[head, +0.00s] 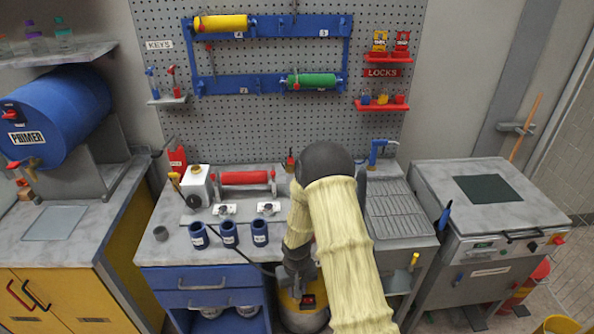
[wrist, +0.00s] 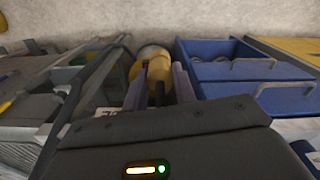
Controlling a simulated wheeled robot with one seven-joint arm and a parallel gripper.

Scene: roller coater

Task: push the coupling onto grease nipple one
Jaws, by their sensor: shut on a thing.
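My gripper (head: 299,285) is low in front of the bench, beside a yellow drum (head: 290,312) with a dark and red top. In the wrist view the fingers (wrist: 160,92) point at the yellow drum (wrist: 153,62) and are close together on something dark. It is probably the coupling, but its shape is hidden between the fingers. A thin black hose (head: 240,256) runs across the bench front towards my gripper. Two small white blocks with dark knobs (head: 224,210) (head: 268,208) sit on the bench in front of the red roller; I cannot tell whether they carry the grease nipples.
Several blue cups (head: 229,233) stand at the bench's front edge. The red roller (head: 245,178) lies behind, next to a white container (head: 197,187). The blue drawer unit (head: 205,284) is left of the drum. My arm covers the bench's middle right.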

